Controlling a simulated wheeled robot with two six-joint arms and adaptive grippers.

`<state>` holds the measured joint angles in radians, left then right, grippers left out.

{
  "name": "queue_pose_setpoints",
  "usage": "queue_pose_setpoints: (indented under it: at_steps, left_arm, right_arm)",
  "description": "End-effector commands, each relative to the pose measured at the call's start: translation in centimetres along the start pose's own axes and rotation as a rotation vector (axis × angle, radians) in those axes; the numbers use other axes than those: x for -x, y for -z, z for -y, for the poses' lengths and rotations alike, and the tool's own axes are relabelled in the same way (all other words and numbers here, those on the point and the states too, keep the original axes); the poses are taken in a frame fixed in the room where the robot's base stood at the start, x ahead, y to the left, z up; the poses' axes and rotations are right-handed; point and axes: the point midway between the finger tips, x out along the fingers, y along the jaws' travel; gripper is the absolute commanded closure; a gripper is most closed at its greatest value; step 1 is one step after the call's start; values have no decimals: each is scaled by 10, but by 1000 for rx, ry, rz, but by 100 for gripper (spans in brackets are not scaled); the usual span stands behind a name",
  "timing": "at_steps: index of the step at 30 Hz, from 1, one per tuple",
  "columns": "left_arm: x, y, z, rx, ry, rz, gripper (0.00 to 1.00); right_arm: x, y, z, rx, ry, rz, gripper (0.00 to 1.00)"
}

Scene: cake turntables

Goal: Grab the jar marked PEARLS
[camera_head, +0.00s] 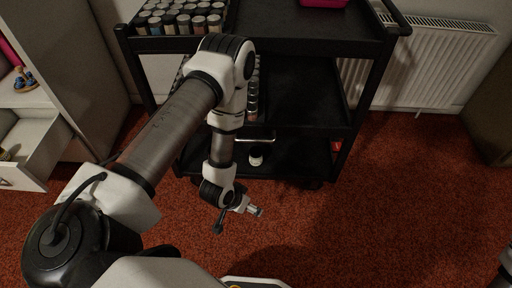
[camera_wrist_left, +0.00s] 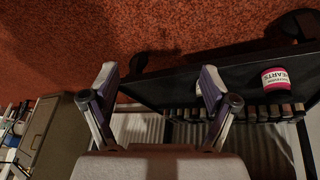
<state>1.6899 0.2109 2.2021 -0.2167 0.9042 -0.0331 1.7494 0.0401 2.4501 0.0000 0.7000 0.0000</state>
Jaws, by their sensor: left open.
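I cannot read the word PEARLS on any jar. A dark-lidded jar with a white label (camera_head: 256,155) stands on the cart's bottom shelf, its label unreadable. In the left wrist view a jar with a pink label (camera_wrist_left: 276,79) reads HEARTS. My left gripper (camera_head: 238,217) is open and empty in front of the cart, low over the carpet. In its wrist view the fingers (camera_wrist_left: 158,78) stand wide apart with nothing between them. A pale patch beside the right finger is partly hidden.
The black cart (camera_head: 310,125) has several jars (camera_head: 180,20) on top and more on the middle shelf, partly hidden by my left arm. A radiator (camera_head: 430,60) is behind it. An open drawer (camera_head: 25,150) juts out at left. Red carpet (camera_head: 390,210) is clear at right.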

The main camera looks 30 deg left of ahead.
Motion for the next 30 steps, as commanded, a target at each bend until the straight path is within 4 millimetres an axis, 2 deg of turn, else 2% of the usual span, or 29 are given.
queue_pose_setpoints:
  at_steps: [1, 3, 6, 9, 14, 21, 24, 30]
  left_arm:
    - [-71, 21, 32, -5, -11, -165, 14]
    - [-106, 70, 75, -48, -19, -406, 14]
    - [-116, 116, 126, -119, -4, -651, 14]
    - [-116, 138, 148, -165, 3, -758, 14]
    - [-128, 156, 145, -172, 2, -768, 14]
    - [-158, 184, 137, -171, 2, -767, 14]
    - [-161, 192, 137, -169, 2, -765, 14]
    - [-159, 193, 136, -167, 2, -763, 14]
  right_arm:
    - [-56, 0, 0, 0, 0, 0, 100]
    - [-82, 0, -1, 0, 0, 0, 100]
    - [-101, 0, -1, 0, 0, 0, 100]
    - [-109, 1, -1, 0, 0, -1, 100]
    - [-118, 1, -1, -1, 0, -2, 100]
    - [-151, 2, -2, -8, -1, -6, 100]
    - [-153, 3, -2, -9, -1, -7, 100]
    - [-151, 3, -2, -9, -1, -8, 100]
